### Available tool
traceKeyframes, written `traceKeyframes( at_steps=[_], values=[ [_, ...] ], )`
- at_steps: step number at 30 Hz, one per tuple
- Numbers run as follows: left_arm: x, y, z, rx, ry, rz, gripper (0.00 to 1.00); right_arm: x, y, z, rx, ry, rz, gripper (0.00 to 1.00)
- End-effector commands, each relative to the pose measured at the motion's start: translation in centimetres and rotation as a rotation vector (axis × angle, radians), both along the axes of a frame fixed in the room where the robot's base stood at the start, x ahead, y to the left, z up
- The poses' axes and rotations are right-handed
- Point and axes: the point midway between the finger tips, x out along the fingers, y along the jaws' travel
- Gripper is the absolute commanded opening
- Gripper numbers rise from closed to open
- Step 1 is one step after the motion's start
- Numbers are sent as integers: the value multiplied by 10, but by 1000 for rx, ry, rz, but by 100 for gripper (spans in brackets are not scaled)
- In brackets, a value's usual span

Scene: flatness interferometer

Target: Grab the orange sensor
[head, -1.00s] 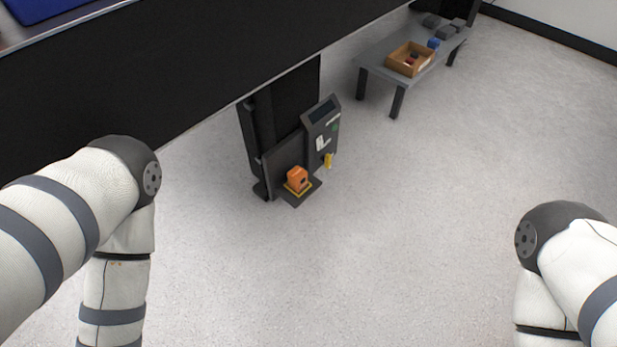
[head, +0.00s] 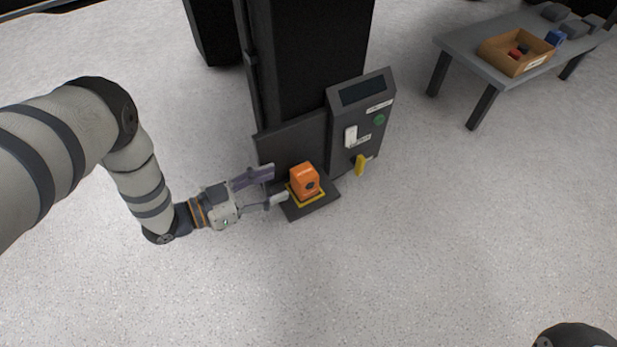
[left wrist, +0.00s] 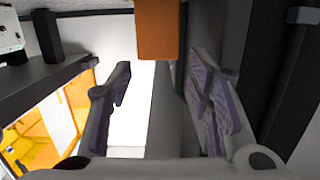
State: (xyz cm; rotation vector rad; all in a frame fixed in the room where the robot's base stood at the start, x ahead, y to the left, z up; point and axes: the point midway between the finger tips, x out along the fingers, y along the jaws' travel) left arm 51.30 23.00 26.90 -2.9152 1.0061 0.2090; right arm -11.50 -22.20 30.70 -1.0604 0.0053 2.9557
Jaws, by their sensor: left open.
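The orange sensor (head: 304,180) is a small block with a dark round spot on its face. It sits in a yellow-edged seat on a dark platform (head: 325,201) at the foot of the black machine. My left gripper (head: 274,186) is open, just left of the sensor in the head view, with its fingers pointing at it. In the left wrist view the sensor (left wrist: 157,30) shows at the top, ahead of and between the two open fingers (left wrist: 160,95). My right gripper is not in view.
A grey bench (head: 468,51) holds a cardboard bin (head: 490,52) and blocks. The floor in front is clear.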

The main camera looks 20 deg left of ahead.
Motion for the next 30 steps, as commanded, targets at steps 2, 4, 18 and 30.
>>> traceKeyframes(
  at_steps=[2,4,18,30],
  values=[
    [12,-10,-6,-1,2,-1,47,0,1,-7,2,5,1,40],
    [20,-16,-7,0,3,0,47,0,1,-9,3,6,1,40],
    [66,-53,-7,1,6,1,47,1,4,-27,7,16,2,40],
    [66,-53,-6,0,5,2,6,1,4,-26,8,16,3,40]
  ],
)
